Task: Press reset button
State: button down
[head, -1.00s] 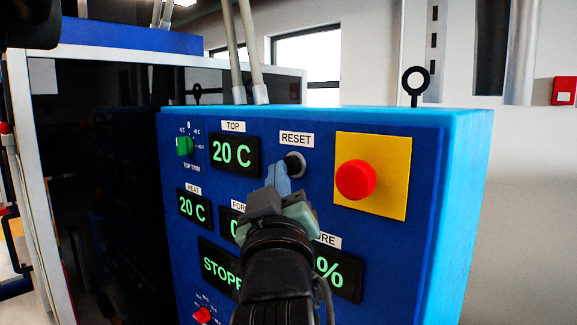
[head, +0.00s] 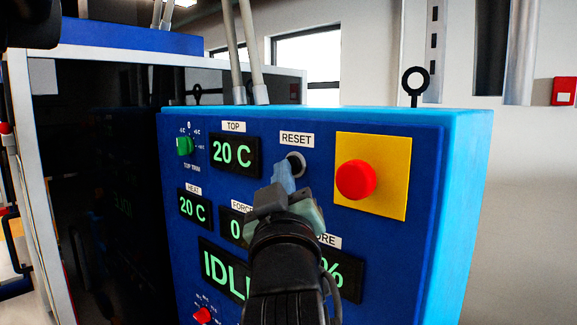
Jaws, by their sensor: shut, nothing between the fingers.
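The reset button (head: 296,163) is a dark round button in a light ring on the blue control panel (head: 380,235), just under the RESET label (head: 297,139). My gripper (head: 283,172) is shut and empty, with its pale blue fingertips at the lower left edge of the button. The fingertips cover part of the button, and I cannot tell whether they touch it. The large status display (head: 222,272) shows green text that begins "IDL"; my arm hides its end.
A red mushroom button (head: 356,180) on a yellow plate (head: 396,150) stands right of the reset button. A green trim knob (head: 184,146) and the TOP display (head: 234,153) with 20 C are to the left. A red knob (head: 203,315) is at the lower left.

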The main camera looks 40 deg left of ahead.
jog(key=shift+s, duration=0.1)
dwell(0.3)
jog(key=shift+s+a+f, duration=0.1)
jog(key=shift+s, duration=0.65)
jog(key=shift+s, duration=0.1)
jog(key=shift+s+a, duration=0.2)
jog(key=shift+s, duration=2.2)
jog(key=s+d+r+m+t+h, duration=0.1)
jog(key=d+r+m+t+h, duration=0.2)
jog(key=d, duration=0.7)
jog(key=s+d+r+m+t+h+b, duration=0.1)
jog(key=d+r+m+t+h, duration=0.2)
jog(key=d, duration=0.7)
jog(key=s+d+r+m+t+h+b, duration=0.1)
jog(key=s+d+r+m+t+h, duration=0.1)
jog(key=d+m+h, duration=0.5)
jog(key=d+r+t, duration=0.1)
jog(key=d+t, duration=0.1)
jog(key=d, duration=0.1)
jog(key=shift+r+t, duration=0.2)
jog(key=shift+t, duration=0.2)
